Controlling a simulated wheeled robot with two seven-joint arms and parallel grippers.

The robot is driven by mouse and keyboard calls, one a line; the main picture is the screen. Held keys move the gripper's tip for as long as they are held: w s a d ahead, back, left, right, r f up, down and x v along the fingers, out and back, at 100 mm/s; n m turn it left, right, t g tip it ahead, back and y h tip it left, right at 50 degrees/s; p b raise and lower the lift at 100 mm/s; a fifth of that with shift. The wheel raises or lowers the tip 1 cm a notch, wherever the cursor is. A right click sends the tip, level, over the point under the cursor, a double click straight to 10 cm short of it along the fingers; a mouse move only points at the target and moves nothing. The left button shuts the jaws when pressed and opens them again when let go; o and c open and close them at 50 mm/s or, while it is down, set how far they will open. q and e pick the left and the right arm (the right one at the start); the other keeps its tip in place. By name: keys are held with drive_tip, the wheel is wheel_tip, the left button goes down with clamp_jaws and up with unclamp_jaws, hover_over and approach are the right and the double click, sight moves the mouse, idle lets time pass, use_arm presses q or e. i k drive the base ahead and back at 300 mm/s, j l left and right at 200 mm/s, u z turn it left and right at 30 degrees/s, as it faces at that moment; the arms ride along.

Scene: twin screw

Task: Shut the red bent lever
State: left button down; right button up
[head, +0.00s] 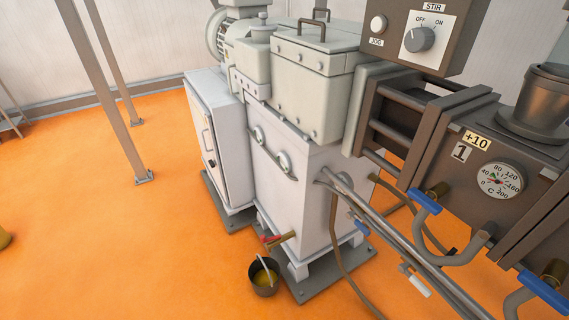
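The red bent lever (269,240) is small in the head view. It sits on a brass valve (283,239) low on the front of the pale grey machine housing (295,190). Below it on the floor stands a dark pot (264,279) with yellowish liquid in it, and a pale strip runs from near the valve down into the pot. It is too small to tell whether this strip is a stream or a solid piece. Neither of my grippers shows in this view.
Grey pipes (400,245) slope to the lower right, with a hose (335,240) hanging beside them. Blue-handled valves (427,201) and a dial gauge (498,181) are on the right. A control box (423,33) is above. The orange floor (130,240) is open on the left, around a post (100,90).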

sight(262, 237)
drive_tip(key=k+l, duration=0.15)
drive_tip(key=k, duration=0.7)
